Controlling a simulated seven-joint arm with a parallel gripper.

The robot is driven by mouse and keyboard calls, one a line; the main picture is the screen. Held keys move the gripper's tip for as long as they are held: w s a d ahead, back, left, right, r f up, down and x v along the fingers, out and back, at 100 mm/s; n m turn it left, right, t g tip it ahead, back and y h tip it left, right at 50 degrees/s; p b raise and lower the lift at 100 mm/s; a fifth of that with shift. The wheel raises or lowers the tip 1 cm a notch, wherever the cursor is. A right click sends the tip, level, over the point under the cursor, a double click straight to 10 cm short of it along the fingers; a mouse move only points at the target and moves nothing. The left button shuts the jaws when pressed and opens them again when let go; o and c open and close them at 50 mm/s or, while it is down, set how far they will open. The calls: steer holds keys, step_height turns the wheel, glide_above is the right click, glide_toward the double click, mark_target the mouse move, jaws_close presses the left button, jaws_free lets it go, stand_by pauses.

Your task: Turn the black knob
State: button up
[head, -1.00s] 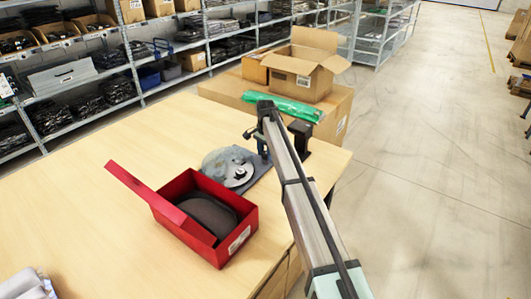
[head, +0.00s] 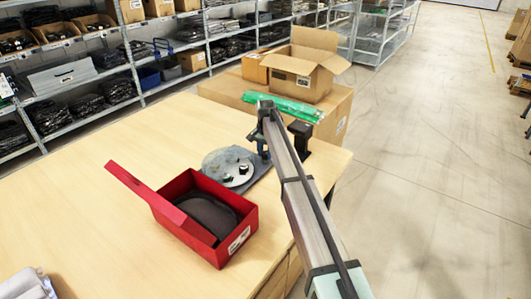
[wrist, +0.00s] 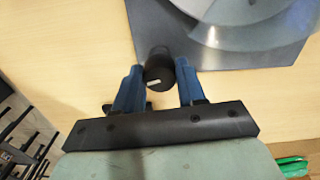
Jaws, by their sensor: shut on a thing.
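The black knob (wrist: 158,71) with a white mark line sits between the two blue fingers of my gripper (wrist: 159,68) in the wrist view. The fingers are shut on its sides. The knob is at the edge of a grey plate (wrist: 230,60) that carries a round metal disc (wrist: 235,15). In the head view my gripper (head: 262,148) is low over the table at the right edge of the plate, and the disc (head: 229,168) is to its left. The knob cannot be made out clearly in the head view.
A red open box (head: 240,237) with a dark item inside stands in front of the plate on the wooden table (head: 90,190). A black block (head: 301,135) stands right of my gripper. A green package (head: 297,110) and an open carton (head: 310,72) are behind. The left of the table is mostly clear.

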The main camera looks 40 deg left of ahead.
mark_target(266, 153)
steer(key=n, duration=0.5)
steer(key=shift+n, duration=0.4)
stand_by(0.4)
steer(key=o, duration=1.1)
steer(key=shift+r, duration=0.1)
step_height(266, 153, up, 14)
steer(key=shift+f, duration=0.2)
